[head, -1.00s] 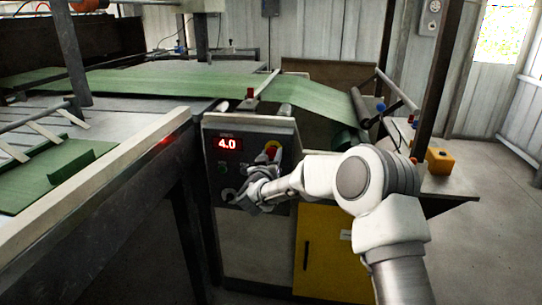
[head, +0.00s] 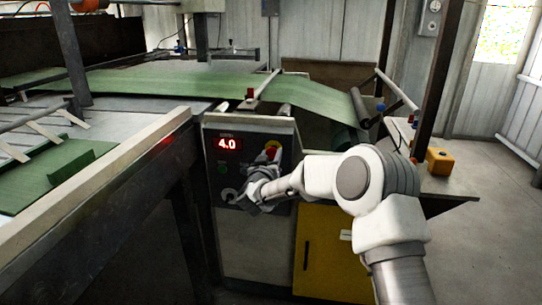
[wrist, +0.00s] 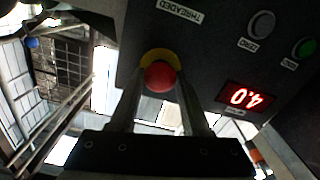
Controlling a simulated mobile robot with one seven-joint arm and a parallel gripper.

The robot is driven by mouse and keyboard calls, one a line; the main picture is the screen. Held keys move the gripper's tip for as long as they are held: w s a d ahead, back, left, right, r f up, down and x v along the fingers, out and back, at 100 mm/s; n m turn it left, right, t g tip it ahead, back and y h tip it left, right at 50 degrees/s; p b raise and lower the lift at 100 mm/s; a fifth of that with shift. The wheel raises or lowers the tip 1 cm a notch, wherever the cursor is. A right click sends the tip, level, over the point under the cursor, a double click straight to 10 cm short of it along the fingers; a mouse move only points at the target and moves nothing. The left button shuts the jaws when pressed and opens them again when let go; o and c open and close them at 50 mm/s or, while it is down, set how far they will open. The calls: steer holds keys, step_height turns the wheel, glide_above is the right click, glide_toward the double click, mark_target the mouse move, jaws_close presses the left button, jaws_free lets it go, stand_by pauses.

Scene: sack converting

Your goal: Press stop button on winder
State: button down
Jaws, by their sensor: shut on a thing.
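The winder's control panel (head: 248,160) stands ahead with a red 4.0 readout (head: 227,143). A red mushroom stop button (head: 270,152) with a yellow collar is on its upper right part. In the wrist view this button (wrist: 160,76) sits between the two fingers of my gripper (wrist: 160,85), close to their tips. My gripper is shut on it. In the head view my gripper (head: 262,184) is in front of the panel and hides part of it below the red button.
Grey (wrist: 262,25) and green (wrist: 303,48) buttons lie beside the readout. A green web (head: 200,84) runs over the machine above. A yellow cabinet door (head: 332,253) is below right, and a yellow box (head: 439,160) stands on the right-hand table.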

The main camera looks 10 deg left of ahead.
stand_by(0.4)
steer(key=shift+w+p, duration=0.3)
steer(key=shift+w, duration=0.15)
steer(key=shift+r, duration=0.1)
steer(key=shift+c, duration=1.7)
jaws_free()
steer(key=shift+w, duration=0.1)
steer(key=s+p, duration=0.3)
steer(key=s, duration=1.4)
steer(key=shift+s, duration=0.25)
